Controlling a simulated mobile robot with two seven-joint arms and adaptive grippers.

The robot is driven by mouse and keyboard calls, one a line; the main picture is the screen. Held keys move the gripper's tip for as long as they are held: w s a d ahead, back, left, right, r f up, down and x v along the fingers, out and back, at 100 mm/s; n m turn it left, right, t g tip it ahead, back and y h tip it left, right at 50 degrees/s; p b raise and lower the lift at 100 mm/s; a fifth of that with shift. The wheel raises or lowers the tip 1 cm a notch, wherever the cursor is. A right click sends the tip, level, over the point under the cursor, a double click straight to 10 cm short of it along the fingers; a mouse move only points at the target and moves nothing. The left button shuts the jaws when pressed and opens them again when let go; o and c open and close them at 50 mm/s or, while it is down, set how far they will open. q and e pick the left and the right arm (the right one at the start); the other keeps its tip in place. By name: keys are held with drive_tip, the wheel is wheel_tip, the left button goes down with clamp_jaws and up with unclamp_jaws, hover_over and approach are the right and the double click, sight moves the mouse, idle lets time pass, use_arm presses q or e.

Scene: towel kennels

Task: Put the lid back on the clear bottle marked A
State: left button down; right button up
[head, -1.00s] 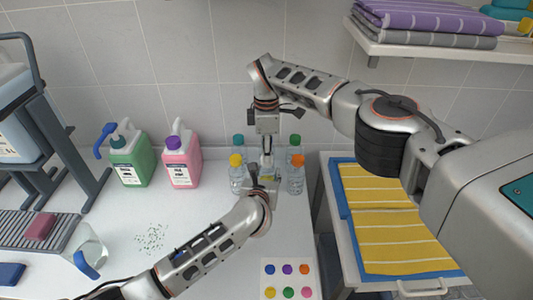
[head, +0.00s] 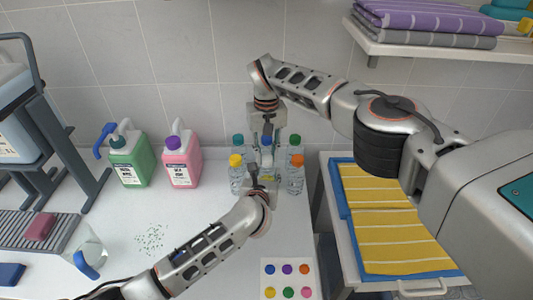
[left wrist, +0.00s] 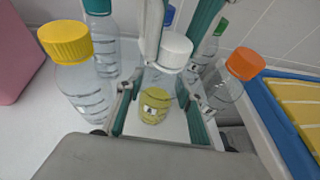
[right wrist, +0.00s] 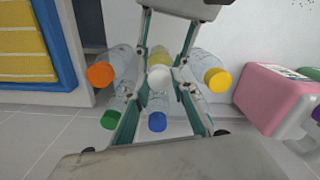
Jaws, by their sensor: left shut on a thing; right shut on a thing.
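The clear bottle (left wrist: 153,84) stands upright in the left wrist view, with a yellow band carrying a mark I cannot read. My left gripper (left wrist: 160,106) is shut around its body from the front. A white lid (left wrist: 173,50) is at the bottle's top, and it also shows in the right wrist view (right wrist: 160,77). My right gripper (right wrist: 160,86) comes from above and is shut on the white lid. The lid is in line with the neck; I cannot tell whether it is fully seated. In the head view both grippers largely hide this bottle.
Bottles stand close around: yellow-capped (head: 236,175), orange-capped (head: 296,175), teal-capped (head: 238,145), green-capped (head: 295,145) and blue-capped (head: 267,141). Green (head: 130,158) and pink (head: 182,158) jugs stand left. A card of coloured dots (head: 288,280) lies in front. A yellow towel (head: 385,215) lies right.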

drive_tip(key=o, duration=0.7)
drive_tip(key=shift+c, duration=0.2)
drive_tip(key=shift+r, duration=0.15)
drive_tip(key=shift+r, duration=2.1)
drive_tip(key=shift+c, duration=0.4)
